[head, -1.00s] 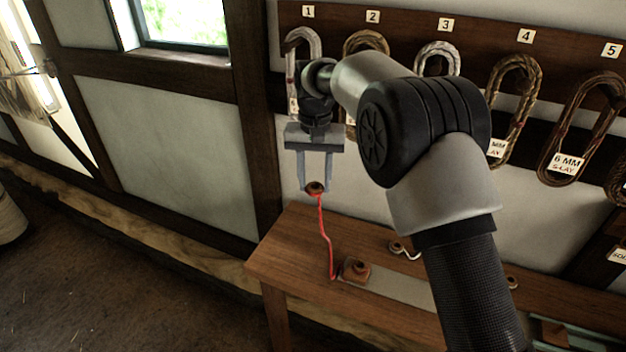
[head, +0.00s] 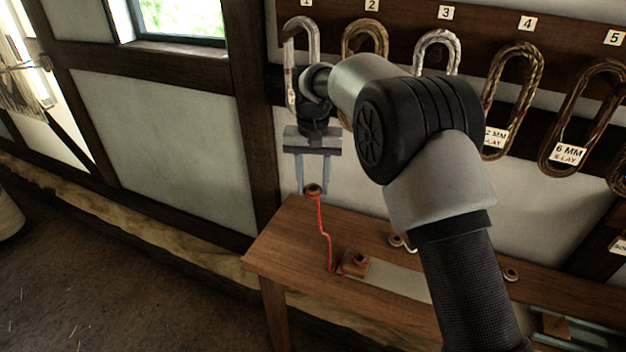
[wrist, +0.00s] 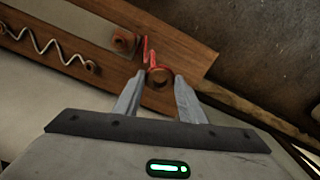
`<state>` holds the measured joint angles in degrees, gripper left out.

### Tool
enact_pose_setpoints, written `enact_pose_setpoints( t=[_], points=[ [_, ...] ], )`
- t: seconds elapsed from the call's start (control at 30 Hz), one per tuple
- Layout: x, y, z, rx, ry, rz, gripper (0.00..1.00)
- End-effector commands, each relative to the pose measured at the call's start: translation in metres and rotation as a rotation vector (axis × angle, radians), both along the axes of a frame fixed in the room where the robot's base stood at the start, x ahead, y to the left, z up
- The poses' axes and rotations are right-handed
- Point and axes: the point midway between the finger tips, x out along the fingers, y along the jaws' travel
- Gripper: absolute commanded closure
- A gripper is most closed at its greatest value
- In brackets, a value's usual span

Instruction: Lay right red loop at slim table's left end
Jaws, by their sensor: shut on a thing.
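My gripper (head: 314,188) is shut on a small round brown end piece (head: 313,190) with a red cord (head: 323,236) hanging from it. The end piece is held above the left end of the slim wooden table (head: 285,240). The cord runs down to the tabletop beside a square brown block with a knob (head: 354,263); whether it is tied to the block I cannot tell. In the wrist view the round end piece (wrist: 159,76) sits between the fingertips, with the red cord (wrist: 147,50) beyond it. I cannot make out a separate right red loop.
A pale strip (head: 400,281) lies along the table, right of the block. A wavy pale cord (wrist: 45,44) lies there in the wrist view. Rope coils (head: 510,100) hang on a numbered wall board behind. The table's left end is bare.

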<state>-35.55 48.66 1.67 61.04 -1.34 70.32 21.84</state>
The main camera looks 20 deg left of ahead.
Motion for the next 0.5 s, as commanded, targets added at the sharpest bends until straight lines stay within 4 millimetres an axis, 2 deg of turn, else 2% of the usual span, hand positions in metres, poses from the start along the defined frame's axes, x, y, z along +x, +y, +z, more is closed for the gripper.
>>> enact_pose_setpoints(
  t=[0.5],
  points=[
    [0.000, 0.000, -0.028, 0.000, 0.001, 0.000, 0.76]
  ],
)
